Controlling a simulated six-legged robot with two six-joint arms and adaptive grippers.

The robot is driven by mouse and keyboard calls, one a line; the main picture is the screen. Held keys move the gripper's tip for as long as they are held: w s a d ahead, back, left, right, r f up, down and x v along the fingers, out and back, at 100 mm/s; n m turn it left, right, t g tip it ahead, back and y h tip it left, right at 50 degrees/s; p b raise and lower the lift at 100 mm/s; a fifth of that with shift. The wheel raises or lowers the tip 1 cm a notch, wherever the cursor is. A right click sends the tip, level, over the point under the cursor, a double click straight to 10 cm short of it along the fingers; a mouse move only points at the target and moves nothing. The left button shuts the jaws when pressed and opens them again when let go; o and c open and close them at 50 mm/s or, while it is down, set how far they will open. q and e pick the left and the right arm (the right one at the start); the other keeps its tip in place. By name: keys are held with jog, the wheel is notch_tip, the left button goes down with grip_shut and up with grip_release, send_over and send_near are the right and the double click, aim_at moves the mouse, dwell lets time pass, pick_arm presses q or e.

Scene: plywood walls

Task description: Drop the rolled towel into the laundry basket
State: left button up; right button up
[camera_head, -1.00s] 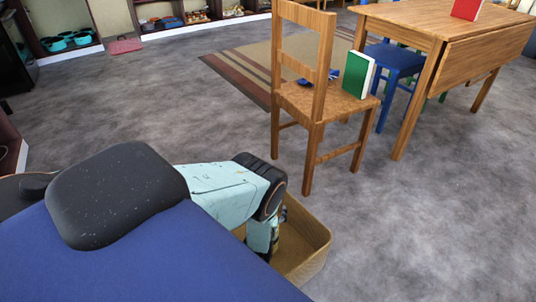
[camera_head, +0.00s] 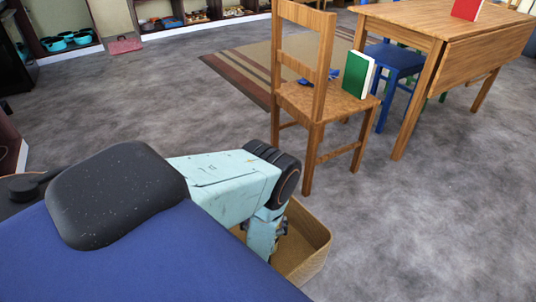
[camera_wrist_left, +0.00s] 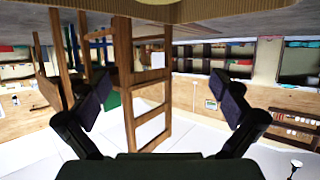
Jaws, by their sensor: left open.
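The laundry basket (camera_head: 318,252) is a tan, open-topped box on the floor at the lower middle of the head view, partly hidden by my left arm. A tan curved rim, likely the basket (camera_wrist_left: 165,11), crosses the top of the left wrist view. My left gripper (camera_head: 280,228) is over the basket opening, mostly hidden behind its wrist. In the left wrist view the left gripper (camera_wrist_left: 165,105) has its two dark fingers wide apart with nothing between them. I cannot see the rolled towel; the basket's inside is largely hidden. My right gripper is not in view.
A wooden chair (camera_head: 316,100) stands just beyond the basket, with a green book (camera_head: 357,75) on its seat. A wooden table (camera_head: 425,25) and a blue chair (camera_head: 395,58) are at the back right. Grey floor (camera_head: 440,220) to the right is clear.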

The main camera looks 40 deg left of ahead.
pick_arm(q)
jog(key=v, duration=0.6)
jog(key=shift+w, duration=0.1)
dwell(0.4)
jog(key=x, duration=1.1)
jog(key=shift+w+a+f, duration=0.2)
jog(key=shift+a, duration=0.05)
jog(key=shift+w, duration=0.15)
jog(key=shift+r+p, duration=0.4)
jog(key=shift+r, duration=0.05)
jog(key=shift+f, duration=0.15)
